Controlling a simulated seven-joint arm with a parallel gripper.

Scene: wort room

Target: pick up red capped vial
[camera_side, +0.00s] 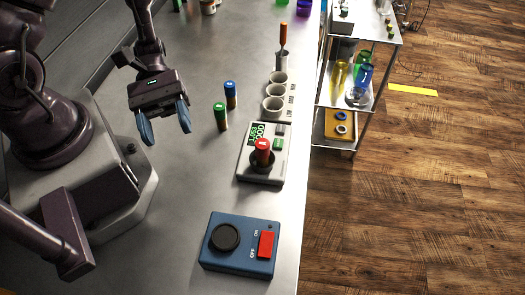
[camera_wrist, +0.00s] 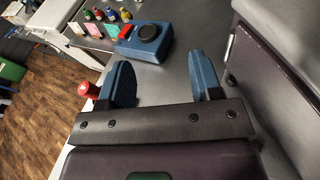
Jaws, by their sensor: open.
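The red capped vial (camera_side: 262,150) stands upright on the round dark plate of a white scale with a green display (camera_side: 252,165). In the wrist view its red cap (camera_wrist: 89,89) shows just left of the left finger, with its lower part mostly hidden by the gripper. My gripper (camera_side: 166,130) is open and empty, with blue fingers apart, above the steel table to the left of the vial in the side view. In the wrist view the gripper (camera_wrist: 158,82) has nothing between its fingers. A green capped vial (camera_side: 220,117) and a blue capped vial (camera_side: 231,94) stand between gripper and scale.
A blue box (camera_side: 240,245) with a black round plate and red switch sits at the front. Several cups (camera_side: 273,106) line the table's right edge. A shelf cart (camera_side: 350,108) with glassware stands beyond. The table between my gripper and the blue box is clear.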

